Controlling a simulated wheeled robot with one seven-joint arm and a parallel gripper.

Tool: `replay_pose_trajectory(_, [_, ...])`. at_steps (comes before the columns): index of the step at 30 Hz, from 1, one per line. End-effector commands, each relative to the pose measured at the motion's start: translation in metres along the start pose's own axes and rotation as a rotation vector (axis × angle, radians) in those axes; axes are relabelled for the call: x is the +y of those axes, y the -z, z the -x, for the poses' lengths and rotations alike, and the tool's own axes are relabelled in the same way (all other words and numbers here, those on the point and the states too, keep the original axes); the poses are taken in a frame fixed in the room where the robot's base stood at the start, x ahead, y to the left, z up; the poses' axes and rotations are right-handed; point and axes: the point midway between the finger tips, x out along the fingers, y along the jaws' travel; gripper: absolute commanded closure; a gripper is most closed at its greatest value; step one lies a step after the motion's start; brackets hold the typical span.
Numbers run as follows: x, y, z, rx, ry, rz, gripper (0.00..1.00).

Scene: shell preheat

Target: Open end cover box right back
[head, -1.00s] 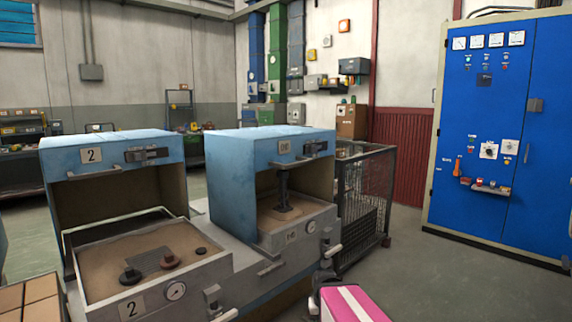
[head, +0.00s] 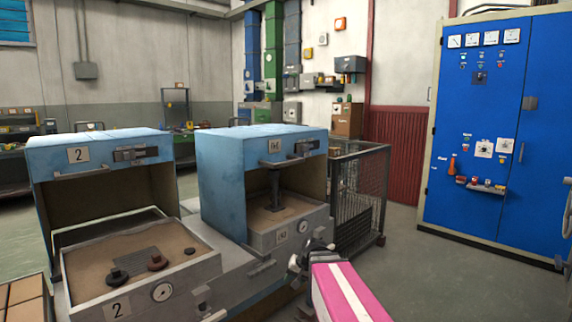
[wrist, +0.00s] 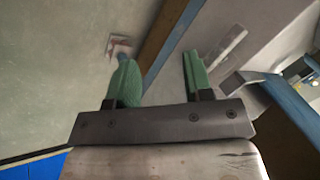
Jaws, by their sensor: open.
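The right blue box (head: 226,170) stands behind and right of the box marked 2, with its front open onto a sandy interior. It has a small label and a bar handle (head: 278,163) on its upper front edge. A dark upright post (head: 275,188) stands inside. Which part is the end cover, I cannot tell. My gripper (head: 309,258) is in front of the box's lower right, apart from the upper handle. In the wrist view, the green fingers of my gripper (wrist: 158,80) are spread with nothing between them. A blue-edged frame and a grey metal bracket (wrist: 245,82) show beyond and to the right.
The left blue box (head: 95,148) marked 2 has an open sandy tray before it holding small dark parts. A wire mesh cage (head: 372,200) stands right of the right box. A tall blue electrical cabinet (head: 480,205) is at right. Floor between cage and cabinet is clear.

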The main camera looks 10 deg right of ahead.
Motion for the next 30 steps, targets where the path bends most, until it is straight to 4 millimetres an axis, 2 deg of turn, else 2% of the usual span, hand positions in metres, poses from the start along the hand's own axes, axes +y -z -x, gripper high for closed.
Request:
replay_pose_trajectory(1, [-0.011, 0.025, 0.011, 0.04, 0.058, -0.035, 0.53])
replay_pose_trajectory(5, [-0.042, 0.082, 0.051, 0.145, 0.24, -0.141, 0.53])
replay_pose_trajectory(8, [-0.064, 0.124, 0.09, 0.221, 0.386, -0.222, 0.53])
replay_pose_trajectory(12, [-0.09, 0.181, 0.154, 0.317, 0.592, -0.329, 0.53])
replay_pose_trajectory(15, [-0.104, 0.216, 0.204, 0.375, 0.737, -0.399, 0.53])
replay_pose_trajectory(18, [-0.114, 0.243, 0.25, 0.417, 0.862, -0.457, 0.53])
replay_pose_trajectory(22, [-0.122, 0.264, 0.293, 0.448, 0.976, -0.507, 0.53])
replay_pose_trajectory(26, [-0.125, 0.273, 0.312, 0.459, 1.029, -0.531, 0.53])
replay_pose_trajectory(30, [-0.131, 0.279, 0.311, 0.459, 1.04, -0.535, 0.53])
